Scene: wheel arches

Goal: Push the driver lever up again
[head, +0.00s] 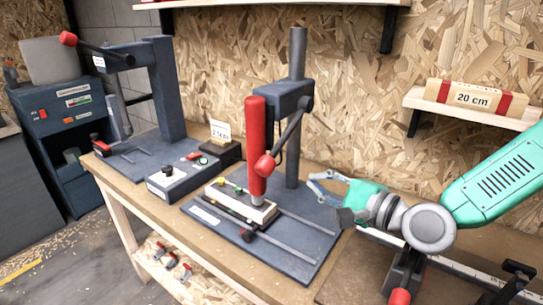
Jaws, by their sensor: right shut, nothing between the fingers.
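The driver stand (297,60) is in the middle of the head view, with a red upright driver (256,140) on its dark carriage. Its lever (289,133) is a dark bar that slants down and left from a pivot on the carriage to a red knob (264,166). The knob hangs low in front of the driver. The driver's lower tip reaches the pale block (236,205) on the base. My right gripper (322,186) is shut and empty, to the right of the knob and apart from it. My left gripper is out of view.
A second press (168,90) with a raised red-knobbed lever (68,38) stands at the left. A control box (183,178) sits between the two. A shelf (470,107) holds a block marked 20 cm. A rail with clamps (405,275) lies at the right.

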